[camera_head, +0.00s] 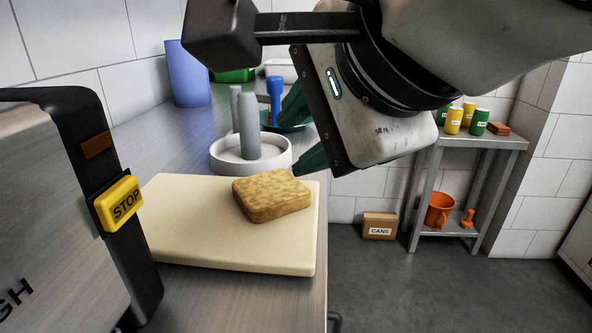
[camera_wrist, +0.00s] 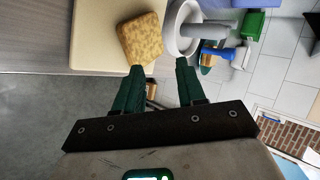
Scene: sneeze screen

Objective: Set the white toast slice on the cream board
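A golden-brown, mottled toast slice (camera_head: 271,195) lies flat on the cream board (camera_head: 215,245), near its back right. Its colour is toasted brown rather than white. In the wrist view the slice (camera_wrist: 141,39) rests at the right part of the board (camera_wrist: 96,35). My gripper (camera_head: 292,146) is above and to the right of the board's back corner. Its two green fingers are apart with nothing between them. In the wrist view my gripper (camera_wrist: 160,68) has its left fingertip close to the slice's edge; whether it touches cannot be told.
A white round dish with grey upright posts (camera_head: 246,152) stands just behind the board. A blue-handled tool (camera_head: 274,92), a blue cup (camera_head: 188,75) and a green container (camera_head: 235,75) are farther back. A machine with a yellow STOP button (camera_head: 120,204) stands left. The counter ends right of the board.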

